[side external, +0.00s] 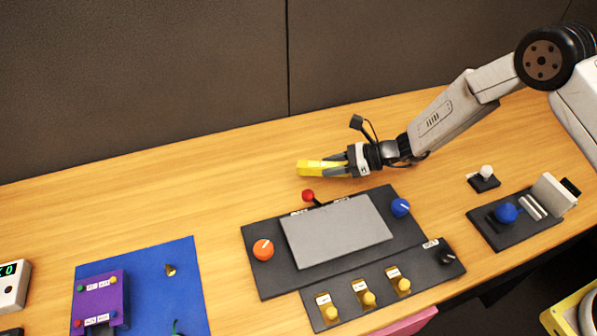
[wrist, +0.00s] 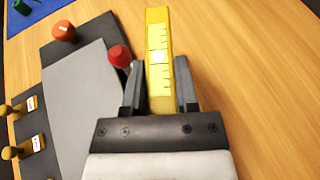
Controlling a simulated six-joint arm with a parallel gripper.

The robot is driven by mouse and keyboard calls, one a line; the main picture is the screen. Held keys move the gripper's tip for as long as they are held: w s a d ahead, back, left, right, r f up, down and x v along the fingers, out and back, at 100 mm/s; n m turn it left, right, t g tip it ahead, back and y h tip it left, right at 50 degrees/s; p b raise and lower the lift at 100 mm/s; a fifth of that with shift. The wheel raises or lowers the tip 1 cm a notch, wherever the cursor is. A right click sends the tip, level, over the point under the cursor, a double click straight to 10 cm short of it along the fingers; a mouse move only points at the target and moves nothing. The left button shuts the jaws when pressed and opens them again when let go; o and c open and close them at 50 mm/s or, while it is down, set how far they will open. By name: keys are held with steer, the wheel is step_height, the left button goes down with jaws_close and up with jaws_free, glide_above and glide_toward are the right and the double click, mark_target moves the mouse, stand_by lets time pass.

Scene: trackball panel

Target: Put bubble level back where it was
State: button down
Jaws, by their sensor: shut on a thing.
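The bubble level is a yellow bar (side external: 312,168) with a paler marked face, held out to the left of my gripper in the side view. My gripper (side external: 345,163) is shut on it, near the table behind the dark panel. In the wrist view the level (wrist: 158,50) lies between the two dark fingers of my gripper (wrist: 159,90) and points away from the palm. I cannot tell whether it touches the table.
A dark panel (side external: 268,280) has a grey screen (side external: 337,230), an orange knob (side external: 263,249), a blue knob (side external: 401,207) and a red ball lever (side external: 308,196) close to the level. A blue board (side external: 150,260) lies left. A blue trackball (side external: 506,213) sits right. The table behind is clear.

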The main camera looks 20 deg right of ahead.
glide_above(317, 186)
steer(key=shift+s+d+f, duration=0.1)
steer(key=shift+s+f, duration=0.05)
steer(key=shift+f, duration=1.1)
steer(key=shift+s+f, duration=0.1)
steer(key=shift+f, duration=1.1)
steer(key=shift+w+f, duration=0.3)
steer(key=shift+f, duration=1.7)
steer(key=shift+f, duration=0.1)
steer(key=shift+c, duration=1.8)
jaws_free()
